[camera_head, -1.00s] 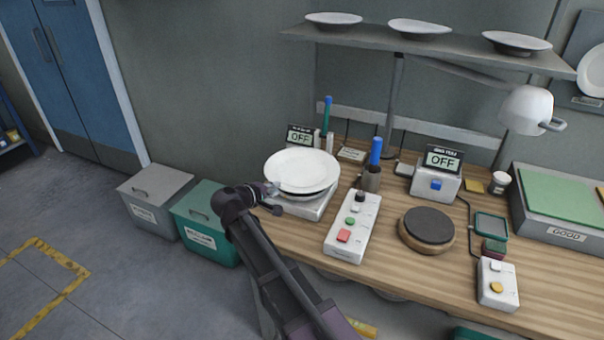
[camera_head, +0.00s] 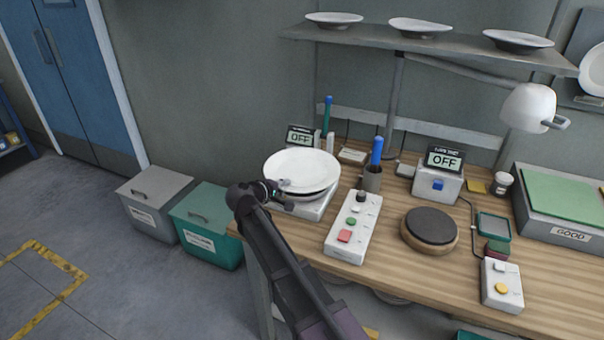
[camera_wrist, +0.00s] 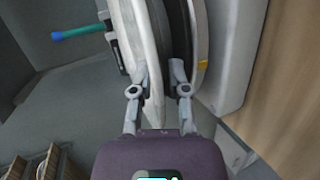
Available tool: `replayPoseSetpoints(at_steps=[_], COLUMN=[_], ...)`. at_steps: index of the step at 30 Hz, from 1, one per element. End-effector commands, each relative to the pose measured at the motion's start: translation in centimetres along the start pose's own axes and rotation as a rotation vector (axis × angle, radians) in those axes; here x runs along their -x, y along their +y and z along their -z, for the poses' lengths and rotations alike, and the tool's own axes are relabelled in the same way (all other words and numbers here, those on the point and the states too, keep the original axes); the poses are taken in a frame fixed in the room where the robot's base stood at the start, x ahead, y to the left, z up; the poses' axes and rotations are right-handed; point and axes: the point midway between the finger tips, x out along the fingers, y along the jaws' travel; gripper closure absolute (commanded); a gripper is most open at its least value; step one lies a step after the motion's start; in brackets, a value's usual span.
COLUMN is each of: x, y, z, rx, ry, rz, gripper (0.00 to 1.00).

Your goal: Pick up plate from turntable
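A white plate (camera_head: 300,165) lies on the turntable at the left end of the bench. The turntable's pale base (camera_head: 318,209) shows below it. My gripper (camera_head: 286,189) is at the plate's near left rim. In the wrist view the plate (camera_wrist: 140,35) appears edge-on, its rim reaching between the two fingers of my gripper (camera_wrist: 160,75). One finger is close against the plate's upper face. The other is on the underside, beside the dark disc (camera_wrist: 178,25), with a small gap to the plate. The fingers look apart, not clamped.
A control box (camera_head: 353,228) with buttons stands right of the turntable, with a dark round pad (camera_head: 430,226) beyond. Grey (camera_head: 150,208) and green (camera_head: 208,228) bins stand on the floor at left. A shelf (camera_head: 420,42) holds plates above.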

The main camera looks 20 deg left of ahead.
Motion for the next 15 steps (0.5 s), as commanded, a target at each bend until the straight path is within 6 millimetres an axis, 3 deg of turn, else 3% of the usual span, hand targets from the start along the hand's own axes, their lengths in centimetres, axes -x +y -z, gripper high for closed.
replayPoseSetpoints(at_steps=[7, 9, 10, 15], x=[0.01, 0.01, 0.01, 0.01], y=[-0.01, -0.01, -0.01, 0.07], z=[-0.01, -0.01, -0.01, -0.01], rx=[0.0, 0.0, 0.0, 0.0], ry=[0.0, 0.0, 0.0, 0.0], rz=[0.0, 0.0, 0.0, -0.003], gripper=[0.78, 0.96, 1.0, 1.0])
